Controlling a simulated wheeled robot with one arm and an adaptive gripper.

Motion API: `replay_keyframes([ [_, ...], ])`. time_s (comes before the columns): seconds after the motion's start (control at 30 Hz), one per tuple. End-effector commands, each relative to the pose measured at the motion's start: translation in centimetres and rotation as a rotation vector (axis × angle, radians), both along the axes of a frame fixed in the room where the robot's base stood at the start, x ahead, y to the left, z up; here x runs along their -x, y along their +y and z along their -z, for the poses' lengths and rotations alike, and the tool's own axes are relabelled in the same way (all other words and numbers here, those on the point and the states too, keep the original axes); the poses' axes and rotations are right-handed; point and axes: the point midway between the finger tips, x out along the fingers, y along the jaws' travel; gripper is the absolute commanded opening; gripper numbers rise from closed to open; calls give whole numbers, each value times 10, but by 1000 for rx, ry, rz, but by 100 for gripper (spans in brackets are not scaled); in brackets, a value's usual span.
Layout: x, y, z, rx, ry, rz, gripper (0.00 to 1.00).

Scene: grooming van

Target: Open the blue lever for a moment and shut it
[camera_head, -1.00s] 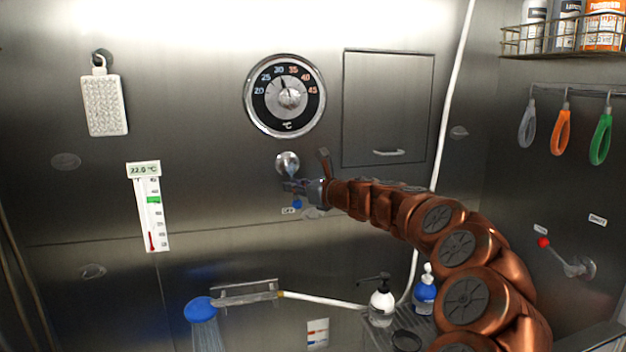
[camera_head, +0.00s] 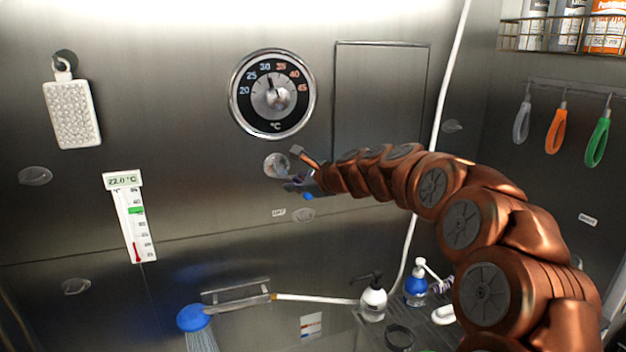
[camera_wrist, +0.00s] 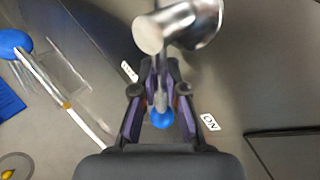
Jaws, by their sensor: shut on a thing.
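The blue lever has a blue ball end (camera_head: 309,196) and hangs from a round metal valve (camera_head: 277,165) on the steel wall, below the dial. It slants down to the right, away from a small white label (camera_head: 279,212). My gripper (camera_head: 300,186) is at the lever. In the wrist view, my gripper (camera_wrist: 160,82) has its fingers either side of the metal lever rod, shut on it, with the blue ball (camera_wrist: 162,118) between them. An ON label (camera_wrist: 210,122) lies right of the fingers. The finger contact is partly hidden in the head view.
The blue shower head (camera_head: 194,317) hangs at lower left, pale streaks below it. A dial (camera_head: 272,93) is above the valve and a thermometer (camera_head: 131,219) to the left. A wall panel (camera_head: 378,100) is upper right.

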Motion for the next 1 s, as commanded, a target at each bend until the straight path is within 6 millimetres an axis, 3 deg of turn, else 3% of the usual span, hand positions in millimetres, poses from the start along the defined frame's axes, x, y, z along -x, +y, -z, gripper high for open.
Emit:
replay_keyframes([
  [0.43,2,6,1,13,-2,-11,0],
  [0.47,2,6,1,13,-2,-10,13],
  [0.7,1,5,0,12,-3,-8,38],
  [1.0,1,4,0,11,-3,-6,38],
])
